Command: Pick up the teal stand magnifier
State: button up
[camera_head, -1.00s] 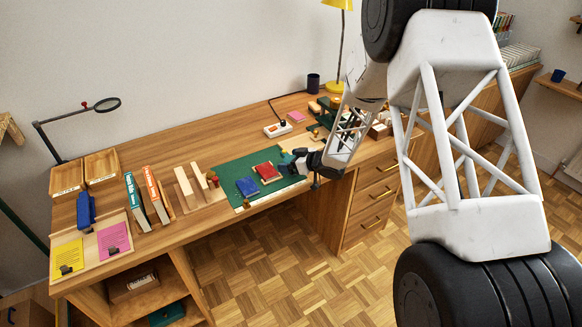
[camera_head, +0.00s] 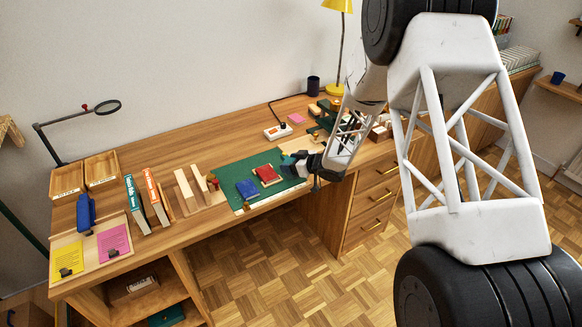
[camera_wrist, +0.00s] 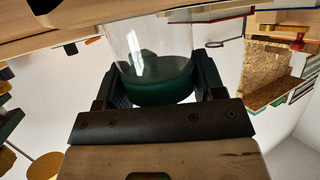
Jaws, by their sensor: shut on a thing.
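The teal stand magnifier (camera_wrist: 160,85) shows in the wrist view as a clear, see-through body with a dark teal ring at the end nearer the camera. My gripper (camera_wrist: 157,76) is shut on it, with one dark finger on each side of the ring. In the head view my gripper (camera_head: 298,162) is at the right end of the green mat, near the desk's front edge. A small teal patch shows at the fingertips there, and most of the magnifier is hidden. I cannot tell whether it touches the mat.
A white power strip (camera_head: 278,131) lies behind. A yellow lamp (camera_head: 342,50) stands at the back. Upright books (camera_head: 156,197) stand farther left.

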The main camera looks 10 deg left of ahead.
aim_at(291, 162)
jog(key=shift+r, duration=0.2)
jog(key=shift+r, duration=1.45)
jog(key=shift+s+d+r, duration=0.15)
jog(key=shift+s+r, duration=0.05)
jog(key=shift+s, duration=0.1)
jog(key=s+d, duration=0.2)
jog(key=s, duration=0.2)
jog(key=s+d+r, duration=0.1)
jog(key=s+d, duration=0.1)
jog(key=s, duration=0.3)
jog(key=s+d, duration=0.3)
jog(key=s, duration=0.1)
jog(key=shift+s+r, duration=0.15)
jog(key=shift+s, duration=0.2)
